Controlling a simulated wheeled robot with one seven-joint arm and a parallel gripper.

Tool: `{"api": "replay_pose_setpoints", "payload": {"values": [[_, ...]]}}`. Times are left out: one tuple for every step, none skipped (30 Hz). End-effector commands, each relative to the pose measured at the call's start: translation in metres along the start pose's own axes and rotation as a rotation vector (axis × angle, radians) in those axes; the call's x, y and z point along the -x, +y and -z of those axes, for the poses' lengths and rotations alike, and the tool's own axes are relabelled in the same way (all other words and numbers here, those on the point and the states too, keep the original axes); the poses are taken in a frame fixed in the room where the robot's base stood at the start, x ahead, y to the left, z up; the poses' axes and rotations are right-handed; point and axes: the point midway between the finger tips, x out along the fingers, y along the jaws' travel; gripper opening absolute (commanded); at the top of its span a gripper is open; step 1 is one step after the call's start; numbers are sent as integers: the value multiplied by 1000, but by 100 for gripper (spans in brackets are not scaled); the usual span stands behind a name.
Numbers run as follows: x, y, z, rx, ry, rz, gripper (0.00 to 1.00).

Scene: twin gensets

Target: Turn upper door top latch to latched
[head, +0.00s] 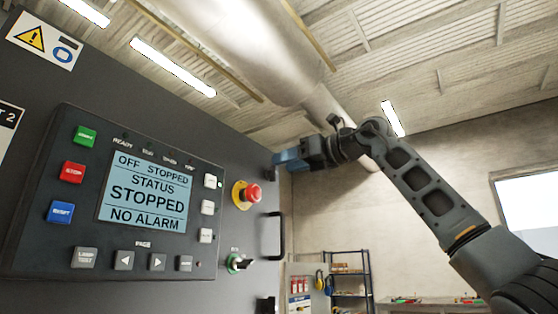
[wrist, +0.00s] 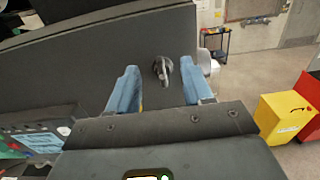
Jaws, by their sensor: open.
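The upper door top latch (wrist: 162,69) shows in the wrist view as a small dark turning knob with a lever, on the dark grey door face. It appears between the two blue fingers of my gripper (head: 290,158), slightly beyond their tips. The fingers are apart and nothing is held between them. In the head view my gripper is at the upper right edge of the dark door (head: 225,160), above the black door handle (head: 274,235). The latch is not clearly visible there. I cannot tell whether the fingers touch it.
A control panel (head: 40,200) with a lit display (head: 148,192) reads STOPPED. A red emergency stop button (head: 252,193) and a rotary switch (head: 238,263) are beside it. In the wrist view, a yellow bin (wrist: 283,117) stands on open floor at right.

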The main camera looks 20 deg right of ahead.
Motion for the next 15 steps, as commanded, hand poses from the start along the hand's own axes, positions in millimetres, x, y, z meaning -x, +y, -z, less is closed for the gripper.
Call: {"api": "replay_pose_setpoints", "payload": {"values": [[-8,1,-2,-4,1,-2,50],[-12,0,-2,-3,0,-2,50],[-17,0,-2,-3,0,-2,50],[-20,0,-2,-3,-1,-1,50],[-23,0,-2,-3,-1,-1,50],[-26,0,-2,-3,-1,-1,50],[-28,0,-1,-3,-1,-2,50],[-30,0,-1,-3,-1,-1,50],[-31,0,0,-3,0,-1,50],[-32,0,0,-2,0,-1,50],[-32,0,0,-2,0,-1,50],[-33,0,0,-2,0,0,50],[-33,0,1,-1,0,0,50],[-32,0,1,-1,0,0,50],[-32,0,1,-1,0,0,50]]}}
